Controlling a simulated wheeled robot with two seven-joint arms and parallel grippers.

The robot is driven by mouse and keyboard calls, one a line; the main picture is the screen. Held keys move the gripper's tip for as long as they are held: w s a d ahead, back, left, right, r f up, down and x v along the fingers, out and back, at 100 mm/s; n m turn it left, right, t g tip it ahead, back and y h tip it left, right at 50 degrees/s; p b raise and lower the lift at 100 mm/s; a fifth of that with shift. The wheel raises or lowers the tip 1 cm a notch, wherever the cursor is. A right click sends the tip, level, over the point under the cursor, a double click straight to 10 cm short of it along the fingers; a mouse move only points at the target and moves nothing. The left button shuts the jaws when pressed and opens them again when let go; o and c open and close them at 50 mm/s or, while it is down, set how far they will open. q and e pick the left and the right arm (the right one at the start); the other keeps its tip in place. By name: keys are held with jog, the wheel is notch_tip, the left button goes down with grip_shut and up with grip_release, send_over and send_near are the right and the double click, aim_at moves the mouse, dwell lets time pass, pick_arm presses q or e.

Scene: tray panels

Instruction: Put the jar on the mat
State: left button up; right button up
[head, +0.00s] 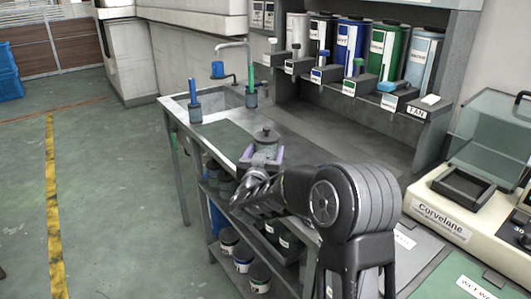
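The jar (266,137) is dark, with a round lid and a small knob on top. It is upright near the front edge of the worktop. My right gripper (263,157) reaches it from the near side, with a pale purple finger on each side of the jar's body, seemingly closed against it. The gripper hides the jar's lower part, so I cannot tell whether it touches the worktop. The mat (226,138) is a flat dark grey-green rectangle on the worktop, left of the jar, and looks bare. My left gripper is not in view.
A blue-handled tool in a holder (195,108) stands left of the mat. A sink with a tap (250,65) lies behind. Several labelled canisters (351,52) line the back shelf. A cream Corvelane machine (440,212) stands at right. The worktop's middle (340,135) is clear.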

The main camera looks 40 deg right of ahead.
jog(key=shift+o, duration=1.3)
jog(key=shift+r, duration=0.15)
jog(key=v, duration=1.2)
